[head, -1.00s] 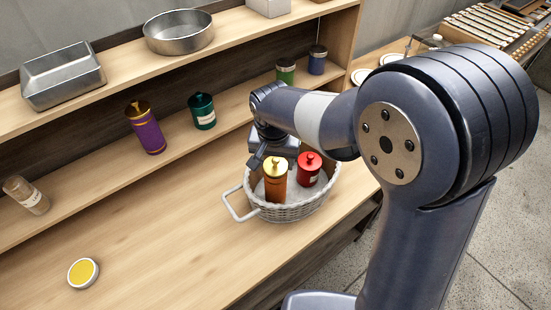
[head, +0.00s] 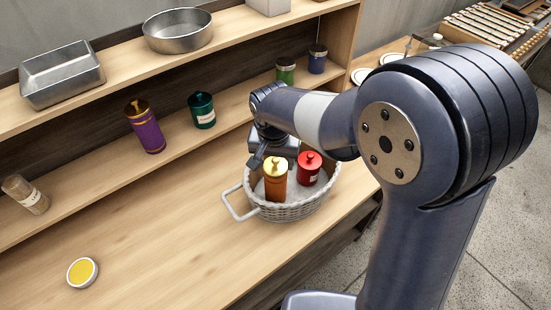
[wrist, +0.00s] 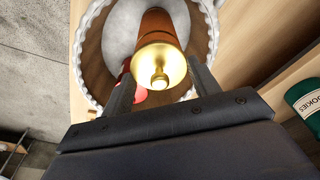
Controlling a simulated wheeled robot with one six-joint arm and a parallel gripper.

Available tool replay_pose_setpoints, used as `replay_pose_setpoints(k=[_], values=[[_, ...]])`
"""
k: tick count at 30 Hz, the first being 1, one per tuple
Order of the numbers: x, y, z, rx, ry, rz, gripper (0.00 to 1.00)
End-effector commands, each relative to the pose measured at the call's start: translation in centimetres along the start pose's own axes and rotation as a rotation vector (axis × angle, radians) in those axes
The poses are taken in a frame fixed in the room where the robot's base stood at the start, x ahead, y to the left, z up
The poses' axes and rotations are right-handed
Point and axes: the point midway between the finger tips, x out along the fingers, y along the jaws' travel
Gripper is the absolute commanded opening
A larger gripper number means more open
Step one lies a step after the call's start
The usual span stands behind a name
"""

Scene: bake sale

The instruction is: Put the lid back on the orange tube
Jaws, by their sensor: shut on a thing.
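The orange tube (head: 275,188) stands in a white wicker basket (head: 292,210), slightly tilted. Its gold lid (head: 275,166) shows at the tube's top, and I see no gap between them. In the wrist view, the gold lid (wrist: 160,66) with its small knob lies between my fingers, and the orange tube (wrist: 158,28) extends beyond it. My gripper (wrist: 160,82) is shut on the lid. In the head view my arm partly hides the gripper.
A red canister (head: 309,168) stands beside the tube in the basket. A purple tube (head: 147,130) and a green canister (head: 202,110) stand on the shelf behind. The counter between is clear.

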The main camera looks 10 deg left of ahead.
Motion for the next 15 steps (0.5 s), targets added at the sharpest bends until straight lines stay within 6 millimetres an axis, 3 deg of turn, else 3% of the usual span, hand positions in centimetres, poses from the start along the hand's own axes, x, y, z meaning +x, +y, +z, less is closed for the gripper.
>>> replay_pose_setpoints(k=[7, 8, 15], values=[[-0.02, -0.01, -0.01, 0.0, 0.0, 0.0, 0.37], [-0.02, -0.01, -0.01, 0.0, 0.0, 0.0, 0.59], [-0.02, -0.01, -0.01, 0.0, 0.0, 0.0, 0.79]])
